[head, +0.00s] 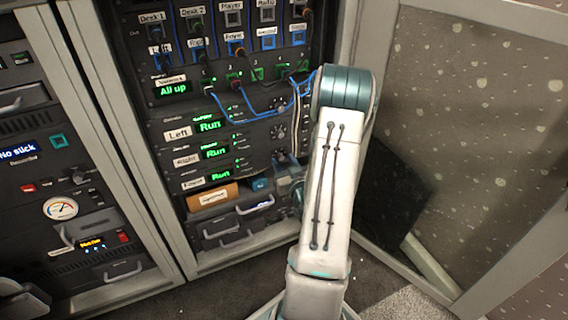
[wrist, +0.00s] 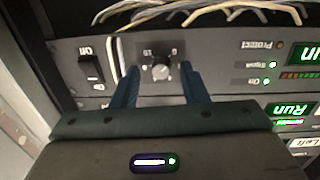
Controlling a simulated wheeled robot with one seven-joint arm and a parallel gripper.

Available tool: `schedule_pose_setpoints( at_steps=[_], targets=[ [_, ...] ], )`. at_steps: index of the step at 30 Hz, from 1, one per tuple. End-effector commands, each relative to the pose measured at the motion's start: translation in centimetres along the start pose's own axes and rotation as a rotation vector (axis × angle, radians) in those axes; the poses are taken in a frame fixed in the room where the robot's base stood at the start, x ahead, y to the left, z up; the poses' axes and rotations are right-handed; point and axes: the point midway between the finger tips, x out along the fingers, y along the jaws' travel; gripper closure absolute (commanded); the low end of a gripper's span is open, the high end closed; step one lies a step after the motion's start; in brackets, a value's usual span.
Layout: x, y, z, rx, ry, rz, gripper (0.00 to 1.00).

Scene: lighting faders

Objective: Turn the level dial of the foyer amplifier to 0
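The foyer amplifier (head: 193,183) is the lowest of three stacked amplifiers in the head view, with a green "Run" display. In the wrist view, which is upside down, its panel (wrist: 225,62) is the top one. Its level dial (wrist: 161,71) is a dark knob with a light face, between printed marks near its edge. Its exact setting is too small to read. My gripper (wrist: 159,68) is open, one blue finger on each side of the dial, with gaps showing. In the head view my gripper (head: 293,190) is mostly hidden by my arm, and the dial is hidden.
An "On" rocker switch (wrist: 91,69) sits beside the dial. Pale cables (wrist: 190,12) run along the panel's edge in the wrist view. Blue patch cables (head: 245,118) hang above the amplifiers. An orange box (head: 212,197) and drawers (head: 240,232) lie below. An open cabinet door (head: 470,90) stands at right.

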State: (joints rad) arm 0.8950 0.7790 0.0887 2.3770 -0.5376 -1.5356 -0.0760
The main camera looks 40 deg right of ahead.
Motion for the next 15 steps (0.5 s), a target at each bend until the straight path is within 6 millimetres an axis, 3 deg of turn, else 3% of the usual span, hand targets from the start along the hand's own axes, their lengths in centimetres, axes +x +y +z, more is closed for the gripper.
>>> schedule_pose_setpoints(
  at_steps=[8,15],
  targets=[
    [-0.4,-0.1,0.0,0.001,-0.001,-0.001,0.6],
    [-4.6,0.1,-0.1,0.003,-0.005,0.002,0.6]
  ],
)
